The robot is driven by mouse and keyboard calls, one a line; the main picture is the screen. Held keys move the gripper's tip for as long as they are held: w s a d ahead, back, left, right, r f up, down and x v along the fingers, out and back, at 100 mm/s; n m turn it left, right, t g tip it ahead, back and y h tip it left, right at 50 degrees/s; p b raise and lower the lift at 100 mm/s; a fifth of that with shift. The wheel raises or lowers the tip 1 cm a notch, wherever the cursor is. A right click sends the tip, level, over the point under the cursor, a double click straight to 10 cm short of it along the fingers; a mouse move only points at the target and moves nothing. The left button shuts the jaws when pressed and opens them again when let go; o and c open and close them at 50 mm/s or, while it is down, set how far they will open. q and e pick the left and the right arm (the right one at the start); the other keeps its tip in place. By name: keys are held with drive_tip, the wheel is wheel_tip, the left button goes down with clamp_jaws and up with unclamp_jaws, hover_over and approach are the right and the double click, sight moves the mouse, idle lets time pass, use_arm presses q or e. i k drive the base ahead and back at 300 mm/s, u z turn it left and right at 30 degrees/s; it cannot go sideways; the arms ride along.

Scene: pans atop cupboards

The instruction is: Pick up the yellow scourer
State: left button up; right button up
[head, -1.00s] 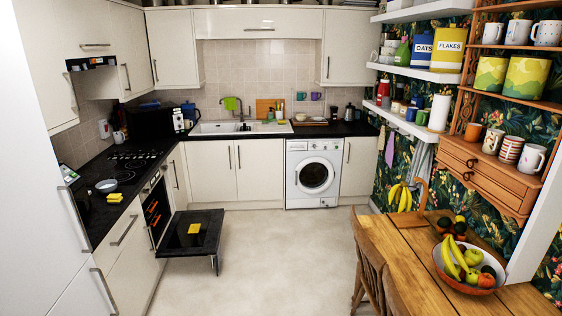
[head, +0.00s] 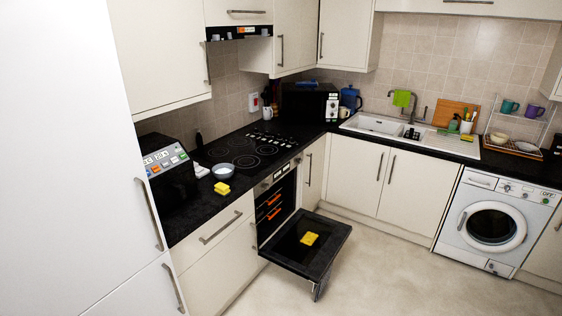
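A yellow scourer (head: 222,188) lies on the black worktop at the left, just in front of a small bowl. A second yellow, scourer-like piece (head: 310,239) lies on the inside of the lowered oven door (head: 330,256). I cannot tell which of the two the task names. Neither of my grippers shows in the head view.
The small bowl (head: 224,172) stands between the scourer and the black hob (head: 240,150). A grey-black appliance (head: 165,170) stands left of it. The open oven door juts out low over the floor. The pale floor (head: 390,275) in front is clear.

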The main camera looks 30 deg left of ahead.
sight(221, 189)
drive_tip(key=u, duration=0.8)
drive_tip(key=i, duration=1.75)
drive_tip(key=u, duration=1.05)
